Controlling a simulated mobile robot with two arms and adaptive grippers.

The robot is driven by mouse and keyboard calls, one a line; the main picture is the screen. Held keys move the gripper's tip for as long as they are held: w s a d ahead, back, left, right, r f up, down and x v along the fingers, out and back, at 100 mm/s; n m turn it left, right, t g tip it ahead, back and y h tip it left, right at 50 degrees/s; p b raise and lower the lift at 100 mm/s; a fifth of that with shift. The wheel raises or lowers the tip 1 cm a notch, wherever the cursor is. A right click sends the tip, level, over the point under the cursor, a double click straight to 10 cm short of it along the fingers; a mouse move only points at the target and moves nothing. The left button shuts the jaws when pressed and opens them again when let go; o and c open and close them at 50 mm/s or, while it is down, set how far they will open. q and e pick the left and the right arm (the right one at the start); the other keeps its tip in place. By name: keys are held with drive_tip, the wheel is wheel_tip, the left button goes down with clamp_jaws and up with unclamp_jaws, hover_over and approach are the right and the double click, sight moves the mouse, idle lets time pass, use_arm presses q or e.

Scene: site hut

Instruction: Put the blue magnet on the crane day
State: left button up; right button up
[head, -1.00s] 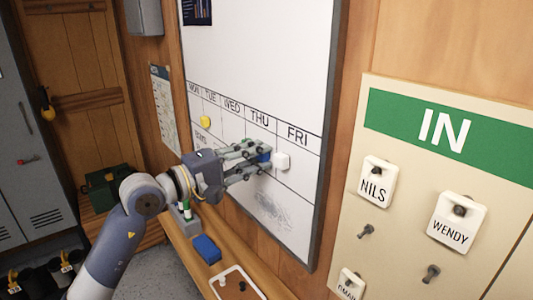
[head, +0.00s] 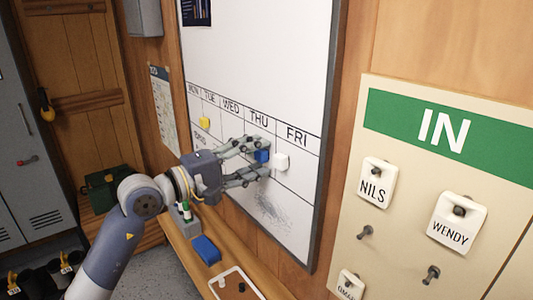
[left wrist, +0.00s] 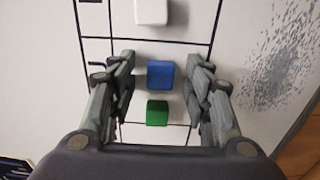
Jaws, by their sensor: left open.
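The blue magnet (head: 262,156) sits on the whiteboard calendar (head: 298,180), in the THU column. It also shows in the left wrist view (left wrist: 160,74). My left gripper (head: 266,157) is open at the board, with one finger on each side of the blue magnet and visible gaps to both in the wrist view. A green magnet (left wrist: 157,112) is beside the blue one, also between the fingers; the fingers hide it in the head view. Small handwriting in the calendar at the left is unreadable. My right gripper is out of view.
A white magnet (head: 281,162) is close to the right, in the FRI column. A yellow magnet (head: 205,122) is at the left of the calendar. Below are a ledge (head: 226,267) with a blue eraser (head: 206,250) and pens. A name-tag board (head: 400,205) stands at the right.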

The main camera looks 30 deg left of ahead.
use_arm(q)
drive_tip(key=v, duration=1.1)
drive_tip(key=shift+s, duration=0.35)
drive_tip(key=shift+f, duration=0.1)
